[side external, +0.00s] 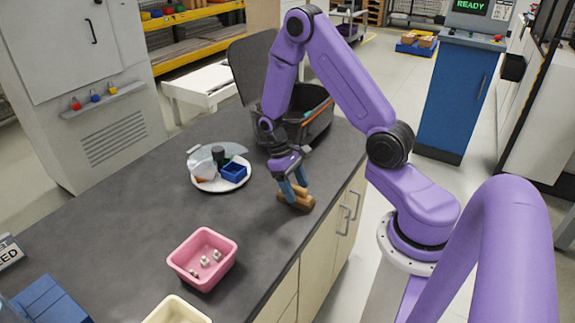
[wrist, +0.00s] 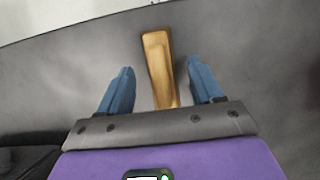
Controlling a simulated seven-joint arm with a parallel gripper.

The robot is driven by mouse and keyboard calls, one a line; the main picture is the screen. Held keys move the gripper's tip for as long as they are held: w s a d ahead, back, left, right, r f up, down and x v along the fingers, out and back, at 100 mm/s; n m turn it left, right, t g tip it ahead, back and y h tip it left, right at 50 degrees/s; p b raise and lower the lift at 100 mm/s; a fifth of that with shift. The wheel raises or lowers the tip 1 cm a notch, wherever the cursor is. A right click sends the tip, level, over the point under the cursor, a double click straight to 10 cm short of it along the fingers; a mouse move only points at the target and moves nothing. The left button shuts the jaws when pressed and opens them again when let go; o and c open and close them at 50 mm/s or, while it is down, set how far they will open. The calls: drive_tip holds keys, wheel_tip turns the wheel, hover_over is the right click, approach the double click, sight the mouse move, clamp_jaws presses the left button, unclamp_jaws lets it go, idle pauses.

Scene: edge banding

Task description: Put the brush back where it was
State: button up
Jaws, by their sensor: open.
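A light-brown wooden piece (side external: 295,201), which looks like the brush, lies on the dark counter near its right edge. In the wrist view its wooden body (wrist: 158,60) points away from me, between my two blue fingers. Its near end is hidden by my gripper's housing, and I cannot make out bristles. My gripper (side external: 294,182) is open and points down at the wood. In the wrist view my gripper (wrist: 159,80) shows a gap on each side of the wood, so the fingers are apart from it.
A white round tray (side external: 207,186) holds a blue box (side external: 233,172) and a dark cup. A black bin (side external: 318,126) stands behind my gripper. A pink bin (side external: 186,262) with several small white pieces and a cream bin (side external: 176,312) stand nearer. The counter between is clear.

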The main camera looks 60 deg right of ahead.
drive_tip(key=v, duration=0.9)
drive_tip(key=s+a+r+n+t+h, duration=0.1)
drive_tip(key=s+a+r+n, duration=0.2)
drive_tip(key=a, duration=0.4)
drive_tip(key=s+a+r+n+t, duration=0.1)
drive_tip(key=s+a+r+n, duration=0.1)
drive_tip(key=s, duration=0.4)
drive_tip(key=s+a+r+n+t+y, duration=0.1)
drive_tip(key=s+a+r+n, duration=0.2)
drive_tip(key=s, duration=0.3)
drive_tip(key=s+a+r+n+t, duration=0.1)
drive_tip(key=s+a+r+n, duration=0.1)
drive_tip(key=s+a+n, duration=0.2)
drive_tip(key=shift+s+a+r+n+t, duration=0.2)
drive_tip(key=shift+s+r+n+t, duration=0.1)
drive_tip(key=shift+s, duration=0.9)
